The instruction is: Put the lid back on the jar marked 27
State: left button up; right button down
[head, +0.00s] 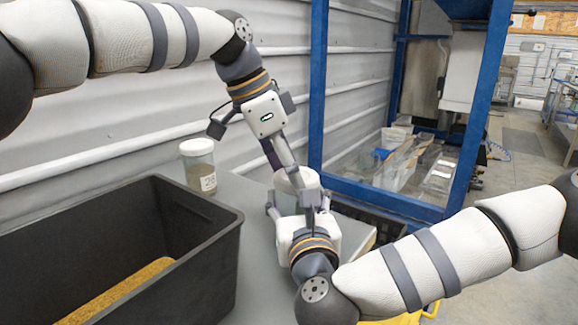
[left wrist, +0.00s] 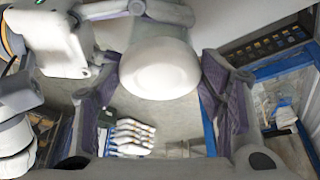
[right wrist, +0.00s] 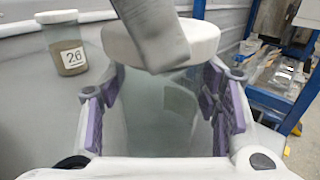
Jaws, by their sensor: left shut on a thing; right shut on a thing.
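A clear jar (right wrist: 165,115) stands between the purple-padded fingers of my right gripper (right wrist: 165,112), which is shut on it. No number shows on its visible side. A white round lid (right wrist: 203,38) is at the jar's mouth; I cannot tell whether it is seated or just above. The lid also shows in the left wrist view (left wrist: 160,72), between the fingers of my left gripper (left wrist: 160,85), which is shut on it. One left finger crosses in front of the lid in the right wrist view. In the head view the grippers largely hide the jar (head: 286,204).
A second jar, marked 26 (right wrist: 68,42), with a white lid stands on the grey table; it also shows in the head view (head: 198,165). A black bin (head: 190,265) with yellowish grain fills the left front. A blue frame (head: 318,100) stands behind the table.

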pick_arm(q)
jog(key=shift+w+m+g, duration=0.2)
jog(key=shift+m+g, duration=0.1)
jog(key=shift+m, duration=0.4)
jog(key=shift+m+g, duration=0.4)
jog(key=shift+m, duration=0.6)
jog(key=o, duration=1.3)
jog(key=shift+r, duration=0.1)
